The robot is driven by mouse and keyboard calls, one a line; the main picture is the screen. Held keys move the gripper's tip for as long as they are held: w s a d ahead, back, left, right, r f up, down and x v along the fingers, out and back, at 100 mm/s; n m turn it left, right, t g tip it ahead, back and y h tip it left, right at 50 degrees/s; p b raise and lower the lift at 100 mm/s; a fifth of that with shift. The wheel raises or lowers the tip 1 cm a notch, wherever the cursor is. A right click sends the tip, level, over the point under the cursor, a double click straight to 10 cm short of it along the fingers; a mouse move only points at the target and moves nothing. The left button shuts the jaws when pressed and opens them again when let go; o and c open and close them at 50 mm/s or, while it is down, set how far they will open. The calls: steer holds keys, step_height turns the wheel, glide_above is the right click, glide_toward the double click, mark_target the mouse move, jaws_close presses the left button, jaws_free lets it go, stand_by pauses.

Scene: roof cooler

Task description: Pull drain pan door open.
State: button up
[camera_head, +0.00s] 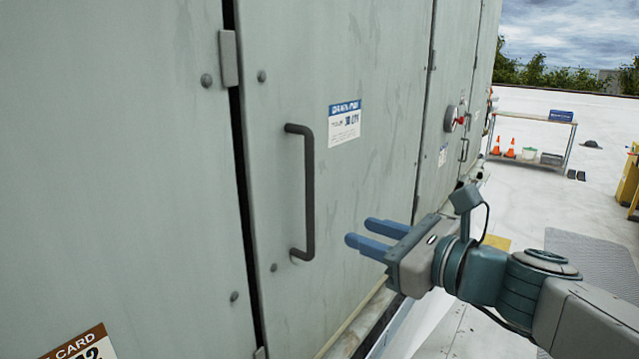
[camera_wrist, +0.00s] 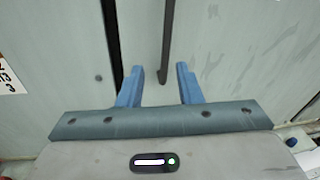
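The drain pan door (camera_head: 365,150) is a grey-green metal panel with a blue-and-white label (camera_head: 344,122). A dark vertical bar handle (camera_head: 308,195) is fixed near its left edge. A dark gap runs along that edge, and I cannot tell whether the door is ajar. My gripper (camera_head: 367,234) has blue fingers and is open and empty, to the right of the handle's lower part in the head view. In the wrist view, the handle (camera_wrist: 167,45) shows ahead, between the directions of the two fingers (camera_wrist: 158,85), its lower end near the fingertips. No contact shows.
A card sign (camera_head: 85,347) is on the left panel (camera_head: 115,170). Further panels with a red-centred knob (camera_head: 455,119) stand beyond the door. A shelf cart (camera_head: 535,135) with orange cones is at the back right.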

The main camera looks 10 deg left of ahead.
mark_target(313, 190)
steer(key=w+a, duration=0.2)
steer(key=a, duration=0.1)
steer(key=w+a+r+m+p, duration=0.1)
steer(key=w+a, duration=0.2)
steer(key=a, duration=0.1)
steer(key=w+a+r+m+t+p, duration=0.1)
steer(key=w+a, duration=0.2)
steer(key=a, duration=0.1)
steer(key=shift+w+a+r+y, duration=0.2)
steer(key=shift+w+r+y, duration=0.05)
steer(key=shift+y, duration=0.05)
jaws_close()
